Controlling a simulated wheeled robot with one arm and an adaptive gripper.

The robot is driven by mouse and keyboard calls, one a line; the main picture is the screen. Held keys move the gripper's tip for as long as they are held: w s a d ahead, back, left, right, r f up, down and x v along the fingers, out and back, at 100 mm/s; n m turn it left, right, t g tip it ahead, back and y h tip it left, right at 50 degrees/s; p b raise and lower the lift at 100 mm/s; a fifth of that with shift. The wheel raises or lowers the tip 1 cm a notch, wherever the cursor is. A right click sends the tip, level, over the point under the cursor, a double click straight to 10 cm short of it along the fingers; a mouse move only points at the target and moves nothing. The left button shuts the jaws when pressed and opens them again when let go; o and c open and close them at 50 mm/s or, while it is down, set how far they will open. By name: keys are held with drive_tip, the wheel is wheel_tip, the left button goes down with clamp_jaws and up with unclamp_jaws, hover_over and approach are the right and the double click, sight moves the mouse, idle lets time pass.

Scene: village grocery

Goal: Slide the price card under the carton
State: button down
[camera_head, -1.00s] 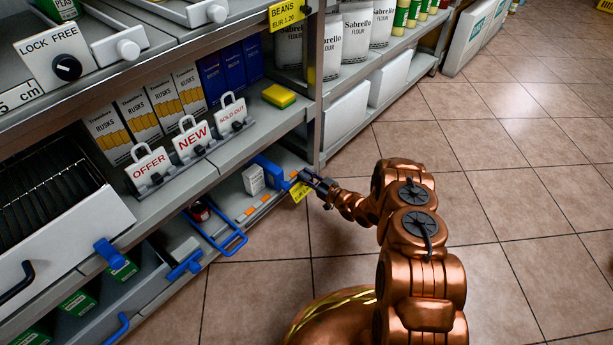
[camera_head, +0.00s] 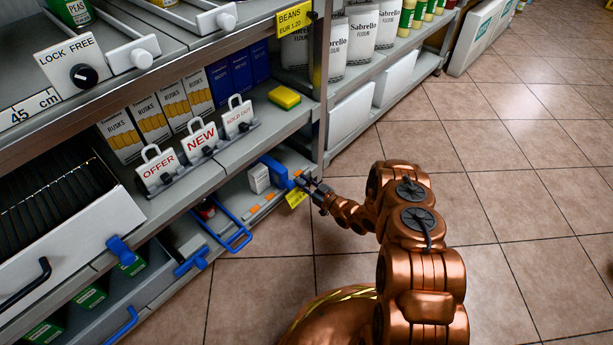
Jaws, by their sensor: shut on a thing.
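The yellow price card (camera_head: 296,198) hangs at the front edge of the low shelf, close below my gripper's tips. My gripper (camera_head: 304,186) is shut on the card at the right end of this shelf. The white carton (camera_head: 259,179) stands upright on the low shelf, left of the card and apart from it. A blue block (camera_head: 277,171) stands between the carton and my gripper. The carton's underside is hidden, and the fingers are too small to see in detail.
The shelf above, with OFFER, NEW and SOLD OUT signs (camera_head: 239,117), overhangs the low shelf. A shelf post (camera_head: 318,90) stands at the right. The tiled floor is clear.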

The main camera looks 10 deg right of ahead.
drive_tip(key=c, duration=1)
unclamp_jaws()
drive_tip(key=shift+o, duration=0.2)
drive_tip(key=shift+d, duration=0.1)
drive_tip(key=v, duration=1.2)
